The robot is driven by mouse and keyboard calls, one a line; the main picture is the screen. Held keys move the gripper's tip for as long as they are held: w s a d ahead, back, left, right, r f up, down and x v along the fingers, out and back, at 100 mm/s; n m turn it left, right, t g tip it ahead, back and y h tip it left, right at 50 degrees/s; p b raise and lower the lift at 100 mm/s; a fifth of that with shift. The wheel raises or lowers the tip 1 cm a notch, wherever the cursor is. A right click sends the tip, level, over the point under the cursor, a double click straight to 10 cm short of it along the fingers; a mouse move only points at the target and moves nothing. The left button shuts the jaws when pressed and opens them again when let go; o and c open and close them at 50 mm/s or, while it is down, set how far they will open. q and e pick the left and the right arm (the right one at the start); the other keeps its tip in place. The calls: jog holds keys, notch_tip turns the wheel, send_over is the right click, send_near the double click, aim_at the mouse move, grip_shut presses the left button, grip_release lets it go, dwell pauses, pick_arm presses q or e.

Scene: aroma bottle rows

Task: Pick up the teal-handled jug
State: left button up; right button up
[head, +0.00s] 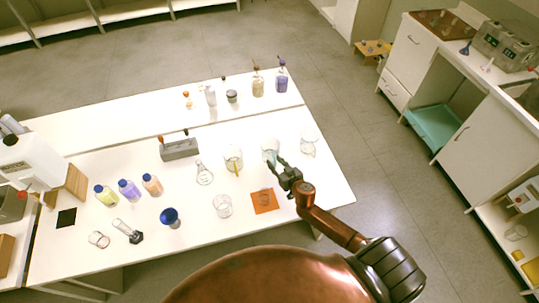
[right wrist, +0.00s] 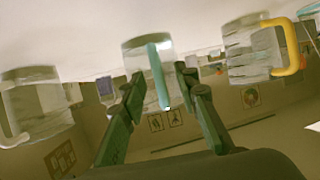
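The teal-handled jug (head: 268,146) is a clear glass jug standing upright on the white table, right of its centre in the head view. My right gripper (head: 278,166) is at its near side. In the right wrist view the jug (right wrist: 139,57) is straight ahead, with its teal handle (right wrist: 158,75) between the two fingers of my right gripper (right wrist: 160,88). The fingers are spread apart, one on each side of the handle, with no clear contact visible. My left gripper is not in view.
A yellow-handled jug (head: 231,153) stands left of the teal one and a clear jug (head: 308,146) stands right of it. An orange mat (head: 273,206) and a beaker (head: 222,208) lie nearer. Bottles (head: 258,86) stand at the back.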

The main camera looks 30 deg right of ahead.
jog(key=shift+w, duration=0.2)
jog(key=c, duration=0.7)
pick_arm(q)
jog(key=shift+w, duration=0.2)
pick_arm(e)
grip_shut()
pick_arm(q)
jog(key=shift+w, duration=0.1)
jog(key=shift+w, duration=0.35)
